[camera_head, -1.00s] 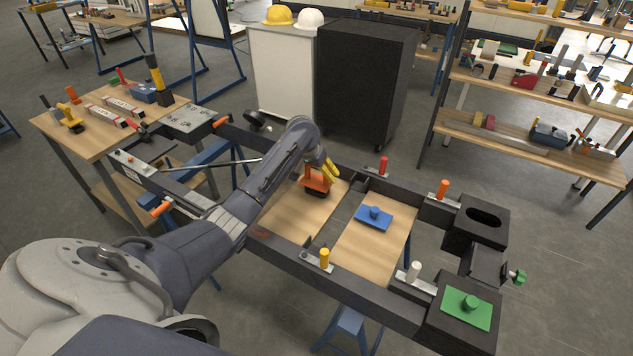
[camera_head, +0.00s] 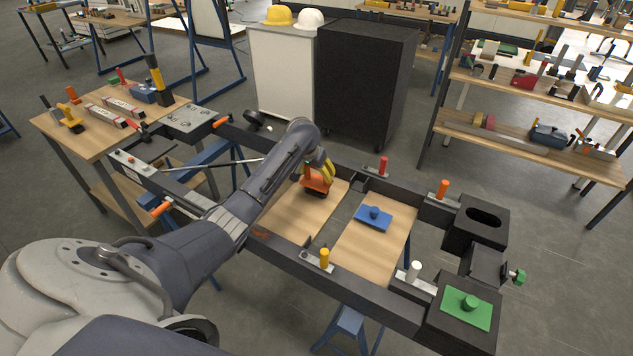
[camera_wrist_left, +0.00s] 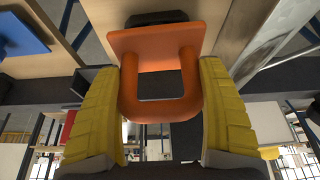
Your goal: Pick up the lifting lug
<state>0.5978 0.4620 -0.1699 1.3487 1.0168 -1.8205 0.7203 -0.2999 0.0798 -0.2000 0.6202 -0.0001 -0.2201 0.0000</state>
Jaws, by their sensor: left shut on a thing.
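The lifting lug is an orange plate with a U-shaped handle. In the head view the lug (camera_head: 317,184) is at the left wooden board, under my left gripper (camera_head: 327,171), which partly covers it. In the left wrist view the lug (camera_wrist_left: 160,72) sits between the two yellow fingers of the gripper (camera_wrist_left: 160,112). The fingers press on the outer sides of the handle. A black part (camera_wrist_left: 156,18) shows at the far side of the orange plate. I cannot tell whether the lug touches the board. My right gripper is in neither view.
The dark frame (camera_head: 290,262) surrounds two wooden boards. A blue plate with a knob (camera_head: 373,217) lies on the right board (camera_head: 362,251). Upright handles, yellow (camera_head: 325,258), white (camera_head: 414,271), red (camera_head: 383,167) and orange (camera_head: 441,189), stand on the frame rails. A green plate (camera_head: 466,308) is at the front right.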

